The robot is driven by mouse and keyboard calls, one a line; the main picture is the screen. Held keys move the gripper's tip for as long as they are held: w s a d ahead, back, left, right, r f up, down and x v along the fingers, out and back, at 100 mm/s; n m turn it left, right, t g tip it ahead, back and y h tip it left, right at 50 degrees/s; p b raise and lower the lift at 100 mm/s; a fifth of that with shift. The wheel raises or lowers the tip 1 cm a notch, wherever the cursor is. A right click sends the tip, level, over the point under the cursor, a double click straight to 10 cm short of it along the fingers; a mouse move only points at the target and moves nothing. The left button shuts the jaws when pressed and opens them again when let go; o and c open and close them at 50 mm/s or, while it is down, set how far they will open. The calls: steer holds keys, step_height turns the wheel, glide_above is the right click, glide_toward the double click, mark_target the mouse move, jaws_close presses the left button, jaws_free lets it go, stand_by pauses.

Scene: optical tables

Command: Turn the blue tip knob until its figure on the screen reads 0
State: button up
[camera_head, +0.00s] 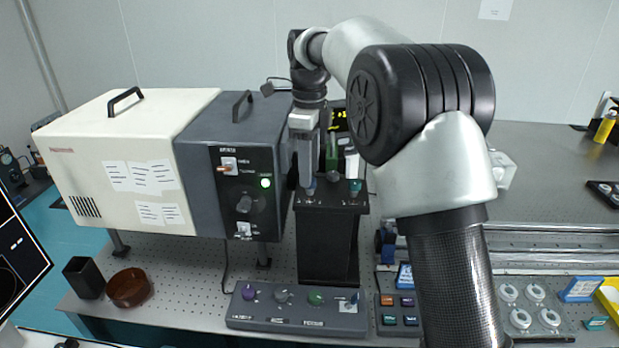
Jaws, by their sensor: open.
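My gripper (308,180) points straight down over the top of a black pedestal (330,240). A teal knob (355,187) stands at the right of the same top. A dark screen (340,117) with yellow-green characters stands behind, mostly hidden by my gripper and arm. Its figures are too small and covered to read.
A cream and dark grey cabinet (150,150) stands close left of my gripper. A grey control box (297,312) with purple, grey and green knobs lies in front. Colored buttons (398,310) and rails (550,245) are to the right. A brown bowl (129,288) and black cup (84,278) sit left.

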steer(key=shift+f, duration=1.05)
jaws_close()
steer(key=c, duration=1.1)
jaws_free()
steer(key=shift+o, duration=0.2)
steer(key=shift+r, duration=0.1)
